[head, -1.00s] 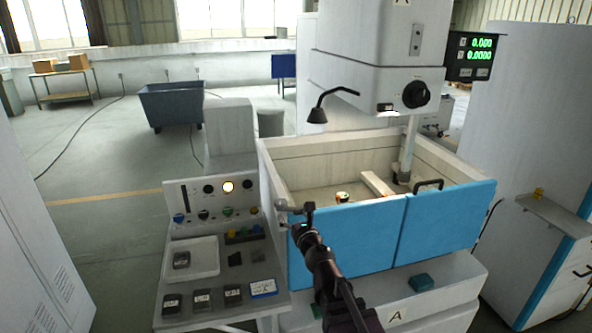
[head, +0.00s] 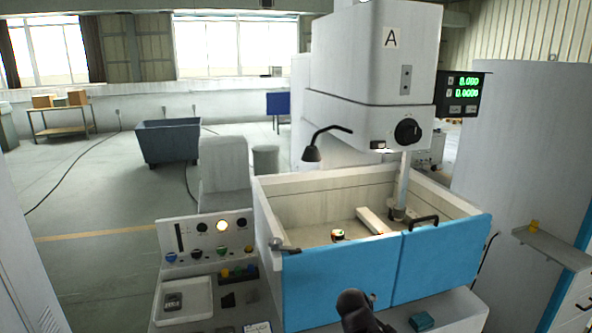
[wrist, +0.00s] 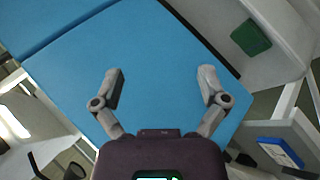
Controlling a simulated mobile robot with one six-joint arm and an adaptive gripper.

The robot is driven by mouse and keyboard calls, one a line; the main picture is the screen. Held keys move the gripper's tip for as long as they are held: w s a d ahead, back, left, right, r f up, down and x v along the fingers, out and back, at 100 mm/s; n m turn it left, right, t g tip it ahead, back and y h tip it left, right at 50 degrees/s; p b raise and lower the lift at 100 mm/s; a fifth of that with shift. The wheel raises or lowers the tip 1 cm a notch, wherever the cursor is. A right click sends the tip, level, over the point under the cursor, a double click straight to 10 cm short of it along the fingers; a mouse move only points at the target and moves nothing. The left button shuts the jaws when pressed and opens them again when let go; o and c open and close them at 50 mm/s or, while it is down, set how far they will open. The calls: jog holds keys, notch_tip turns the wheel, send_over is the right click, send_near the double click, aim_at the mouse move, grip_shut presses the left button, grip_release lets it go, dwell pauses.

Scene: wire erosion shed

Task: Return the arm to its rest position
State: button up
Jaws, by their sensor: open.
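My gripper (wrist: 160,88) is open and empty in the wrist view, its two grey fingers spread apart in front of the blue tank door (wrist: 130,50). In the head view only a dark part of my arm shows at the bottom edge, in front of the same blue doors (head: 340,280); the fingers cannot be made out there. The wire erosion machine (head: 375,60), marked A, stands behind the open-topped tank (head: 300,205).
A control console (head: 205,240) with a lit lamp and a white tray (head: 184,300) stands left of the tank. A small green block (head: 422,321) lies on the front ledge. A grey cabinet (head: 525,150) stands at the right. Open floor lies at the left.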

jog(key=s+a+f+m+g+y, duration=0.1)
jog(key=s+f+m+g+y, duration=0.1)
jog(key=s, duration=0.4)
jog(key=s+a+f+m+g+y, duration=0.2)
jog(key=s+f+m+g, duration=0.1)
jog(key=s+m+g, duration=0.2)
jog(key=shift+s+m+y, duration=0.4)
jog(key=shift+s+m, duration=0.05)
jog(key=shift+m, duration=0.45)
dwell(0.8)
